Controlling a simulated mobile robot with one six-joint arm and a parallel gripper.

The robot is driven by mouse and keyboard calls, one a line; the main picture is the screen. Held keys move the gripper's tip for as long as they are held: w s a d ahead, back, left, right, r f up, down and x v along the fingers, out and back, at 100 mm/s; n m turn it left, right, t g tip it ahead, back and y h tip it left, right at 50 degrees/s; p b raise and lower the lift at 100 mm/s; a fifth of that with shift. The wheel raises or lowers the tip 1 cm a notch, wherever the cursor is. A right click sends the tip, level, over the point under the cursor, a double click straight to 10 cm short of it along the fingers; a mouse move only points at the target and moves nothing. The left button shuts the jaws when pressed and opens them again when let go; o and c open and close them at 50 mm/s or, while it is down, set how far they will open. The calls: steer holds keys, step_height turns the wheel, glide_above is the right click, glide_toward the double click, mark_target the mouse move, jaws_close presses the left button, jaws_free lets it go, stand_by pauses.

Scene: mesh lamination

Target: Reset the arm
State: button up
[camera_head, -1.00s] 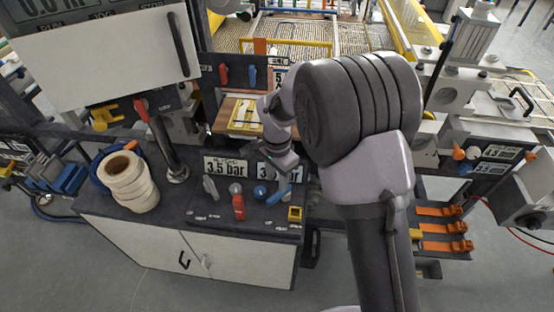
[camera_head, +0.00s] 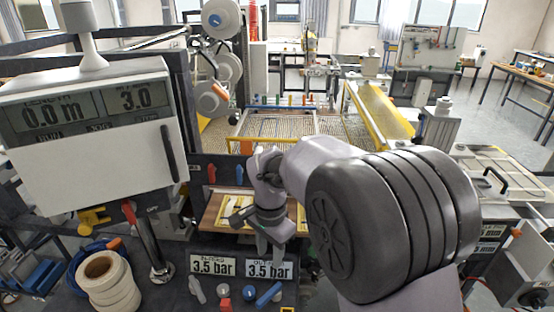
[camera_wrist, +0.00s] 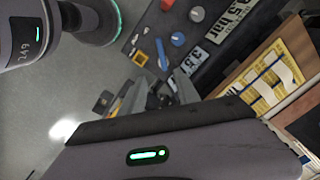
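My arm reaches over the machine's front panel. In the head view my gripper (camera_head: 268,246) points down just above the two "3.5 bar" displays, the left one (camera_head: 213,263) and the right one (camera_head: 269,269), which it partly overlaps. In the wrist view my gripper (camera_wrist: 155,97) shows two grey fingers apart, with nothing visible held between them. A blue lever (camera_head: 268,294) sits below it, apart from the fingers as far as I can tell; a blue lever also shows in the wrist view (camera_wrist: 161,55).
White tape rolls (camera_head: 107,280) stand at the lower left. A display box (camera_head: 88,120) reads 0.0 m and 3.0. A wooden board with yellow-and-white pieces (camera_head: 228,210) lies behind my wrist. The mesh bed (camera_head: 272,127) extends behind. Open floor is at the right.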

steer(key=s+d+r+n+t+y+b, duration=0.1)
steer(key=s+d+r+t+b, duration=0.2)
steer(key=s+d, duration=0.35)
steer(key=s+d+r+n+y+b, duration=0.1)
steer(key=s+d+r+b, duration=0.3)
steer(key=s, duration=0.3)
steer(key=s+d+f+n+t+b, duration=0.2)
steer(key=s+f, duration=0.3)
steer(key=s, duration=0.4)
steer(key=shift+s+d+b, duration=0.2)
steer(key=shift+d+b, duration=0.45)
stand_by(1.1)
